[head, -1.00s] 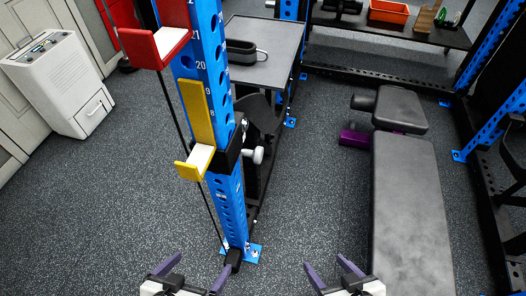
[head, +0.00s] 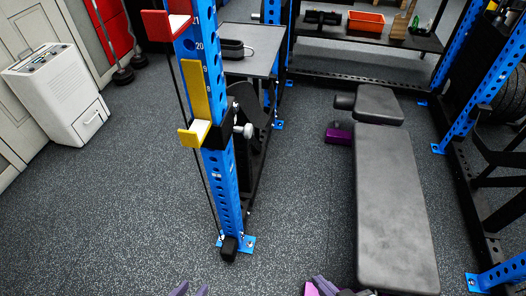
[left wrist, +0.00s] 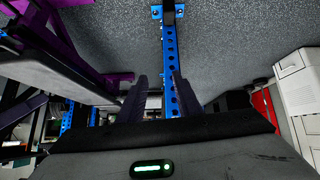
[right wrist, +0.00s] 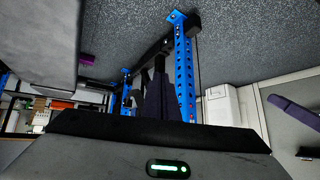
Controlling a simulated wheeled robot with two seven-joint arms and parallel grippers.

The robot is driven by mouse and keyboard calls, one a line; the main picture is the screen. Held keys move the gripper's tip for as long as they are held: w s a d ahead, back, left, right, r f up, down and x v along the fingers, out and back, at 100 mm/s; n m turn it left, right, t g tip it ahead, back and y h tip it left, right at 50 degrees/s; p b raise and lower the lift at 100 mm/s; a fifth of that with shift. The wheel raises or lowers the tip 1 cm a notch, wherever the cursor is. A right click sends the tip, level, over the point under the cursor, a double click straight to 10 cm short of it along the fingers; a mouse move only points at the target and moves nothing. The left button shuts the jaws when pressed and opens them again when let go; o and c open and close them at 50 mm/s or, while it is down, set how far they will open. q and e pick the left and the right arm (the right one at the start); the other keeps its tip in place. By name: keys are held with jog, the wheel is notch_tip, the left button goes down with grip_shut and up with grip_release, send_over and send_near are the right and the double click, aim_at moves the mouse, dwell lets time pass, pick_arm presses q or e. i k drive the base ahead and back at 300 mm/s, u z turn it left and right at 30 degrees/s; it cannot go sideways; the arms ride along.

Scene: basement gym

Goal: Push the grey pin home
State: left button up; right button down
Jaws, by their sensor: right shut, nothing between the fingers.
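The grey pin (head: 245,131), with a round knob end, sticks out to the right of a black collar (head: 216,135) on the blue perforated upright (head: 222,180). How deep it sits cannot be told. A yellow hook (head: 194,134) with a white pad is on the collar's left side. My left gripper (head: 190,290) is open and empty at the bottom edge of the head view; its fingers stand apart in the left wrist view (left wrist: 158,95). My right gripper (head: 320,287) is shut and empty, at the bottom edge; its fingers are together in the right wrist view (right wrist: 160,98). Both are well apart from the pin.
A padded bench (head: 395,200) stands to the right. A grey table (head: 258,62) is behind the upright. A white appliance (head: 58,90) stands at the left wall. A red hook (head: 166,24) is higher on the upright. The floor in front is clear.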

aim_at(247, 130)
jog(key=u, duration=0.8)
jog(key=i, duration=0.45)
jog(key=z, duration=0.05)
